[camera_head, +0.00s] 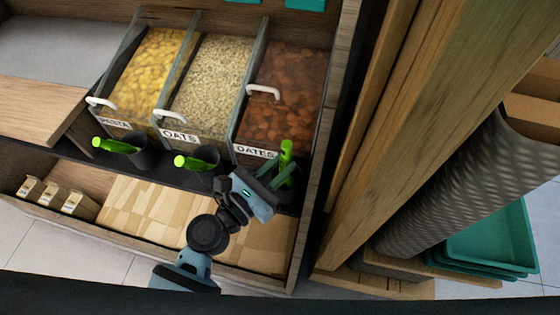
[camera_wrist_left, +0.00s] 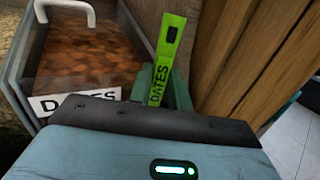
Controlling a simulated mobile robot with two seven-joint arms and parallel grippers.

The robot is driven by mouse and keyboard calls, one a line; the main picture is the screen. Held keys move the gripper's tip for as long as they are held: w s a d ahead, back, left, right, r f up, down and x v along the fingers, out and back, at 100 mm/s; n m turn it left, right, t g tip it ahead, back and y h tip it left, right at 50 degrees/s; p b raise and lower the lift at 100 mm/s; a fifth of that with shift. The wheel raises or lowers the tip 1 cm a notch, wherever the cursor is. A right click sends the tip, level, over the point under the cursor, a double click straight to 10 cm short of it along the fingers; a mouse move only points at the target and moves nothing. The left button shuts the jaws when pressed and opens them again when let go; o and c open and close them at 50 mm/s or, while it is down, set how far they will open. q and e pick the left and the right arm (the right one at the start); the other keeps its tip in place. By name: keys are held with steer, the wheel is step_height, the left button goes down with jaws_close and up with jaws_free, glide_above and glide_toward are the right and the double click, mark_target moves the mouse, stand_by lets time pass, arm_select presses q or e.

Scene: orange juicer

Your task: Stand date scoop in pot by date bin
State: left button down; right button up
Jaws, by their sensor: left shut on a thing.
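The date scoop has a bright green handle (camera_head: 287,150) that stands roughly upright in front of the date bin (camera_head: 283,92). In the left wrist view the handle (camera_wrist_left: 168,62), marked DATES, rises beyond my gripper. My left gripper (camera_head: 277,175) is shut on the scoop, with its dark green fingers around the lower handle. A dark pot (camera_head: 291,197) sits right below, partly hidden by the gripper. The scoop's lower end is hidden, so I cannot tell how deep it sits in the pot. The date bin (camera_wrist_left: 85,55) also shows left of the scoop in the wrist view. My right gripper is not in view.
Pasta (camera_head: 152,65) and oats (camera_head: 212,72) bins stand left of the dates. Two dark pots with green-handled scoops (camera_head: 118,145) (camera_head: 195,163) stand before them. Wooden posts (camera_head: 400,120) rise close on the right. Small cartons (camera_head: 52,196) sit on the lower shelf.

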arm_select(q)
steer(key=shift+f, duration=0.1)
steer(key=c, duration=1.3)
jaws_free()
steer(key=shift+o, duration=0.5)
steer(key=shift+o, duration=0.4)
steer(key=o, duration=0.7)
